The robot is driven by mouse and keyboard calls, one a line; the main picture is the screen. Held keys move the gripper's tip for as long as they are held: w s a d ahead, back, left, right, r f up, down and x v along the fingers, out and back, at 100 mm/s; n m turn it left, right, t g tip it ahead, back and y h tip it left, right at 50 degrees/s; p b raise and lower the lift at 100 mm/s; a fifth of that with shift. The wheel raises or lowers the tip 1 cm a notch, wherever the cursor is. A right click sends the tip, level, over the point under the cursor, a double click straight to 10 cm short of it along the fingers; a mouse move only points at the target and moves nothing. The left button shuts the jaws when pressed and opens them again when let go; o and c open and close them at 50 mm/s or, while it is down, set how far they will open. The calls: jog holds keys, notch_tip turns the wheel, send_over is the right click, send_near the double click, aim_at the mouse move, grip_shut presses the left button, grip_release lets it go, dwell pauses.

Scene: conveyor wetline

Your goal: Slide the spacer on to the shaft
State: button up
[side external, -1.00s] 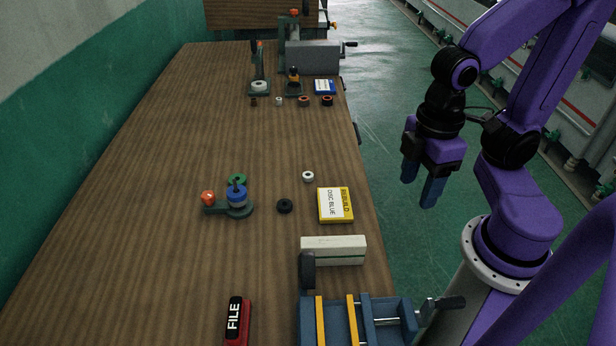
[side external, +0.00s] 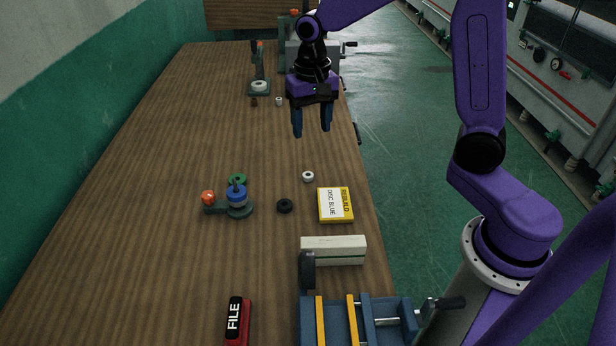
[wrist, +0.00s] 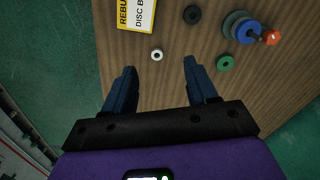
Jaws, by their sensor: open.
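A small fixture holds an upright shaft (side external: 236,183) with a blue disc (side external: 237,197) around it; the disc also shows in the wrist view (wrist: 248,31). Three loose rings lie around it: white (side external: 308,176), black (side external: 285,206) and green (side external: 237,180). I cannot tell which ring is the spacer. In the wrist view the white ring (wrist: 157,55) shows between my fingers, with the black ring (wrist: 192,14) and green ring (wrist: 225,63) to the right. My gripper (side external: 312,134) is open and empty, pointing down above the bench, beyond the rings.
A yellow-edged card (side external: 336,205) reads "REBUILD DISC BLUE". An orange ball (side external: 208,198) sits on the fixture's left end. A white block (side external: 333,250), a blue vise (side external: 385,325) and a red file holder (side external: 238,322) are nearer the camera. A second fixture (side external: 259,88) stands farther back.

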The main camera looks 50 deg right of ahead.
jog(key=w+d+f+m, duration=0.1)
jog(key=w+d+m, duration=0.3)
jog(key=w, duration=0.1)
jog(key=f, duration=1.1)
jog(key=shift+d+f, duration=0.15)
jog(key=shift+d, duration=0.05)
jog(key=shift+s+a+f, duration=0.1)
jog(key=shift+f, duration=1.5)
jog(key=shift+a+f, duration=0.1)
jog(key=shift+f, duration=1.5)
grip_shut()
